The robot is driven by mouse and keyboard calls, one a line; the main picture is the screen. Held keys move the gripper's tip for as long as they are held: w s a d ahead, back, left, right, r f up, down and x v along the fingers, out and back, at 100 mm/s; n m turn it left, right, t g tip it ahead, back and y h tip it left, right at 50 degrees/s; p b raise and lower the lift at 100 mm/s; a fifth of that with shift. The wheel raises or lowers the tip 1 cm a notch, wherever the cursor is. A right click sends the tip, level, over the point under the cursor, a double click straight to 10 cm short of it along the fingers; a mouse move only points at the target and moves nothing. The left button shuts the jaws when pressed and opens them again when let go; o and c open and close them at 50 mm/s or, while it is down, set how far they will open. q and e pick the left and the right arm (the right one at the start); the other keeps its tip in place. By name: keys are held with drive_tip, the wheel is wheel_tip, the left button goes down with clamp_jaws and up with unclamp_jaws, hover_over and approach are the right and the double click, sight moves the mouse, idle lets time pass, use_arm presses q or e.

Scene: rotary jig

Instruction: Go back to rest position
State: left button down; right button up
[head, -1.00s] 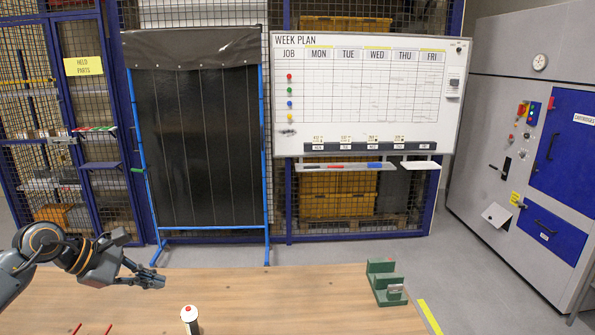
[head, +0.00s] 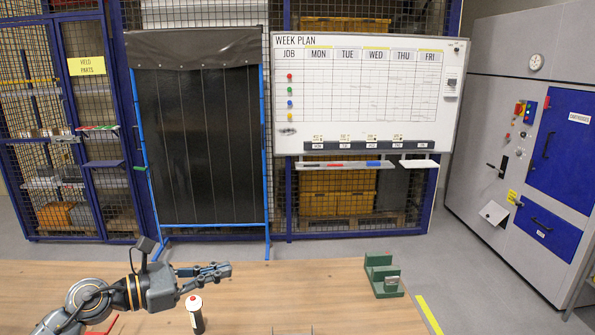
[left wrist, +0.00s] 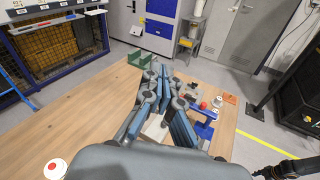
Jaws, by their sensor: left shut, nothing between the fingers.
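My left gripper (head: 228,269) reaches in from the left over the wooden table, fingers pointing right, shut and empty. In the left wrist view its fingers (left wrist: 166,75) lie close together, pointing away over the table. It is behind and to the right of a dark and white cylinder with a red top (head: 195,313), apart from it in the picture. That cylinder's round top also shows in the left wrist view (left wrist: 55,169). My right gripper does not show in the head view.
A green bracket-like fixture (head: 383,277) stands at the table's back right. The left wrist view shows a blue stand with a red ball (left wrist: 205,129) and small parts beyond it. A red item (head: 103,328) lies at the front left. The table's (head: 310,285) middle is mostly clear.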

use_arm(q)
drive_tip(key=s+a+f+m+t+y, duration=0.35)
drive_tip(key=f+m+y, duration=0.35)
drive_tip(key=m, duration=1)
drive_tip(key=s+a+f+m+t+y, duration=0.35)
drive_tip(key=a+f+m+y, duration=0.35)
drive_tip(key=m, duration=1)
drive_tip(key=s+d+f+n+g, duration=0.3)
drive_tip(key=s+f+n+g, duration=0.3)
drive_tip(key=s, duration=0.7)
drive_tip(key=s+d+f+n+g, duration=0.35)
drive_tip(key=s+f+g, duration=0.45)
drive_tip(key=s, duration=0.5)
wheel_tip(320, 180, down, 34)
drive_tip(key=s+b, duration=0.2)
drive_tip(key=b, duration=0.4)
drive_tip(key=s+a+f+b, duration=0.2)
drive_tip(key=s+f, duration=0.6)
drive_tip(key=f, duration=0.1)
drive_tip(key=s+a+f+g+b, duration=0.1)
drive_tip(key=s+f+b, duration=0.1)
drive_tip(key=s+f, duration=0.6)
drive_tip(key=shift+a+f, duration=0.4)
drive_tip(key=shift+f, duration=0.55)
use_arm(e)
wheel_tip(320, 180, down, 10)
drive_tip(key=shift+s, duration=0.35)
